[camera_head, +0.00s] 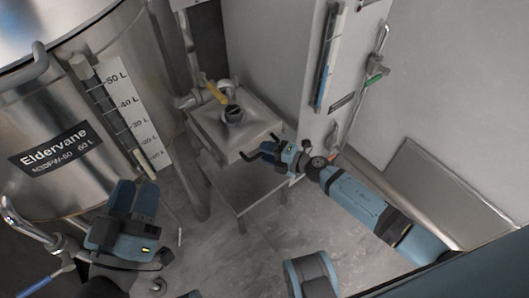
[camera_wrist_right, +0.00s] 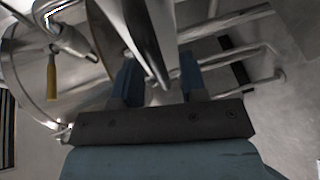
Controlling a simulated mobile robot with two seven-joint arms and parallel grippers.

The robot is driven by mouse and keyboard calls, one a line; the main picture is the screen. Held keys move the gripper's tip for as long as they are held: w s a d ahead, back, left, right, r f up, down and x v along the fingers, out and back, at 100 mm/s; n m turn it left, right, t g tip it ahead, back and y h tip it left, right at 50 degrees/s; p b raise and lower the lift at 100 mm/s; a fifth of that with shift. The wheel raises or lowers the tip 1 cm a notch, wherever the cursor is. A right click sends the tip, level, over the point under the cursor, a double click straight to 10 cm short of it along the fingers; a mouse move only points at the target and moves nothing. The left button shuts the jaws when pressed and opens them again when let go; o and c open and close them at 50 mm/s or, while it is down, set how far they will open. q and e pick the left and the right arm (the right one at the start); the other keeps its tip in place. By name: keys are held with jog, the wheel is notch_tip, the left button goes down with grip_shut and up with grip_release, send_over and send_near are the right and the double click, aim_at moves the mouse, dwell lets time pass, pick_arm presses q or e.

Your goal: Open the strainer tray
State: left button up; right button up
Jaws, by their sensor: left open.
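A square metal box (camera_head: 222,150) with a dark round knob (camera_head: 233,114) on top stands on a metal frame in the middle of the head view. I cannot tell for sure which part is the strainer tray. My right gripper (camera_head: 258,147) is at the front right corner of the box, its thin dark fingers spread. In the right wrist view, the blue fingers of my right gripper (camera_wrist_right: 160,82) are apart, with a metal bar (camera_wrist_right: 161,40) running between them; contact is unclear. My left gripper (camera_head: 134,200) is open, in front of the big tank, away from the box.
A large steel tank (camera_head: 55,120) with a litre scale fills the left. A yellow-handled valve (camera_head: 216,92) sits behind the box. A pale cabinet (camera_head: 345,60) with a sight tube stands at the back right. Grey floor (camera_head: 215,245) is clear in front.

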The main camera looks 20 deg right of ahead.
pick_arm(q)
jog(key=shift+f+g, duration=0.3)
jog(key=shift+f, duration=0.1)
pick_arm(e)
jog(key=shift+w+a+f, duration=0.1)
jog(key=shift+w+a, duration=0.35)
jog(key=shift+w, duration=0.05)
grip_shut()
pick_arm(q)
jog(key=shift+w+a+f+g+y+p, duration=0.15)
jog(key=shift+a+f+y+p, duration=0.2)
jog(key=shift+p, duration=0.2)
jog(key=shift+w+a+f+g+y+p, duration=0.15)
jog(key=shift+f+y+p, duration=0.1)
jog(key=shift+f+p, duration=0.25)
pick_arm(e)
jog(key=s+d, duration=0.3)
jog(key=s, duration=0.6)
jog(key=s+d, duration=0.3)
jog(key=s, duration=0.6)
jog(key=shift+d, duration=0.3)
pick_arm(q)
jog(key=shift+s, duration=0.1)
jog(key=shift+f, duration=0.1)
pick_arm(e)
grip_release()
